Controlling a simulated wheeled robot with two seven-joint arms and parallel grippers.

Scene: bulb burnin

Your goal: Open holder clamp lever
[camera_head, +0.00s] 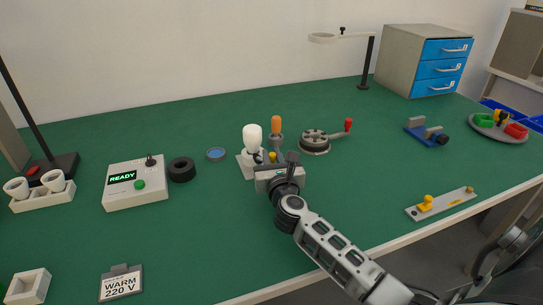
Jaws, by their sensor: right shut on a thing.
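A white bulb (252,136) stands upright in a light grey holder (243,166) near the middle of the table. My right gripper (274,158) is at the right side of this holder, its arm coming in from the lower right. It is shut on the clamp lever, of which a small yellow part (272,156) shows beside the fingers. The gripper body hides most of the lever and the holder's right side, so I cannot tell the lever's angle. An orange handle (276,124) stands upright just behind. My left gripper is not in view.
A control box (150,194) showing READY, a black ring (182,170) and a blue-topped disc (216,154) lie to the left. A round device with a red-knobbed crank (314,142) stands behind right.

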